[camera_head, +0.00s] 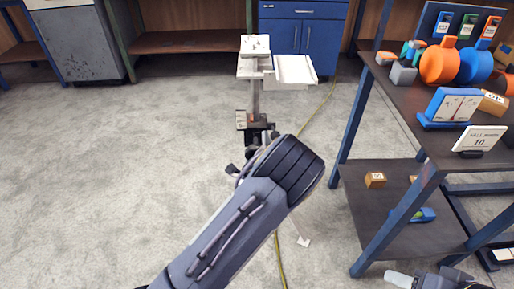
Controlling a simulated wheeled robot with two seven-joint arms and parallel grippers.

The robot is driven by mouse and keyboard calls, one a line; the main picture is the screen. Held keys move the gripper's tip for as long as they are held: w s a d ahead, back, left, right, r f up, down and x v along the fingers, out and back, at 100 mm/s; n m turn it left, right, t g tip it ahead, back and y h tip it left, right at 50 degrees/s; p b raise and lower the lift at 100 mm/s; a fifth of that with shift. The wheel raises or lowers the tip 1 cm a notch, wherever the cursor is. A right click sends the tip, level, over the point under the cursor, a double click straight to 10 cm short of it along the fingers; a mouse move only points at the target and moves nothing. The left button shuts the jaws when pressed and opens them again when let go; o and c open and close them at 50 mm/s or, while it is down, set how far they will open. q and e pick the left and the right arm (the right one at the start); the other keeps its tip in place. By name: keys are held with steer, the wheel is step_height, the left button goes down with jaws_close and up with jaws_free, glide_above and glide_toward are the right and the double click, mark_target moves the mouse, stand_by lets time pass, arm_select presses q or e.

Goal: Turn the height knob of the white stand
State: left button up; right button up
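The white stand (254,98) is upright on the floor in the middle of the head view, with white plates at its top and a dark clamp-like part on its post. My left arm reaches up from the bottom and covers the stand's lower part. My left gripper (257,138) is mostly hidden behind its own wrist, close to the post. Dark parts there overlap, so I cannot tell the height knob apart, nor whether the fingers touch it. A white foot (303,242) shows right of the arm. Part of my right arm shows at the bottom right edge; its fingers are not clear.
A dark shelf table (400,92) with blue legs stands at right, holding orange and blue flanged parts (438,65), signs and small boxes. A yellow cable (279,262) runs along the floor. A blue cabinet (318,45) stands behind. The floor at left is clear.

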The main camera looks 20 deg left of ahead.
arm_select(q)
steer(key=p+v, duration=0.1)
steer(key=v, duration=0.6)
steer(key=shift+s, duration=0.4)
steer(key=shift+d, duration=0.15)
